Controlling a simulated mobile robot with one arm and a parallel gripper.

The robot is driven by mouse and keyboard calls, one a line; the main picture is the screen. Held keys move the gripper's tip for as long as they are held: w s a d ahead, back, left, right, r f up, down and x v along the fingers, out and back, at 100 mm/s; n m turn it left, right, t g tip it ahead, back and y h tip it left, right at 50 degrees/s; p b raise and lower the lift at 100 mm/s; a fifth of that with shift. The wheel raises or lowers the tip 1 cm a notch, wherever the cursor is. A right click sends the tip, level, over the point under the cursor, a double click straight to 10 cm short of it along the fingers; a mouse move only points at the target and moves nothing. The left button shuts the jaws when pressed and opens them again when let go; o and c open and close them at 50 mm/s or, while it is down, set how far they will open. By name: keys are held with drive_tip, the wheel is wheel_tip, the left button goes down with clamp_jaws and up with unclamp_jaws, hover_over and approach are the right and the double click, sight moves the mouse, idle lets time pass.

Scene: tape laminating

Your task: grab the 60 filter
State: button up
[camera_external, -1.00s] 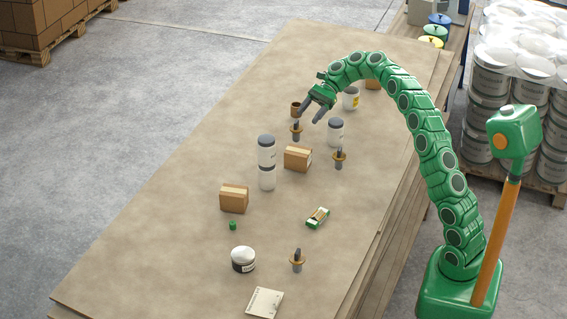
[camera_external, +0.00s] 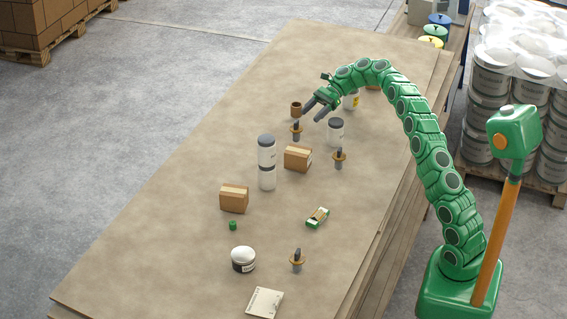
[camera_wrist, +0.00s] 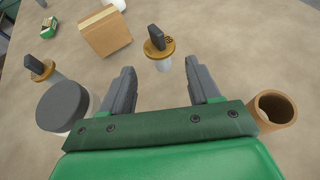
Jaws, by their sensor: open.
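Three pieces with a tan-gold disc, a dark upright tab and a pale stem underneath are on the table; they may be the filters, but I cannot read a 60 on any. One (camera_external: 296,132) is just below my gripper (camera_external: 309,112) in the external view; in the wrist view this piece (camera_wrist: 160,47) is upright ahead of the fingertips, with small dark marks on its disc. A second (camera_external: 339,156) is to the right and nearer, also in the wrist view (camera_wrist: 41,69) at left. The third (camera_external: 297,260) is near the front. My gripper (camera_wrist: 163,72) is open and empty.
A dark-lidded jar (camera_wrist: 63,106) and a brown tube (camera_wrist: 272,110) are close on either side of my gripper. A cardboard box (camera_external: 298,158), stacked jars (camera_external: 267,165) and a green pack (camera_external: 318,217) are nearby. The table's left side is clear.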

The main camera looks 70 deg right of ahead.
sight(299, 132)
drive_tip(key=shift+f, duration=1.4)
drive_tip(key=shift+x, duration=3.9)
drive_tip(key=shift+a+r, duration=0.1)
drive_tip(key=shift+r, duration=0.05)
clamp_jaws()
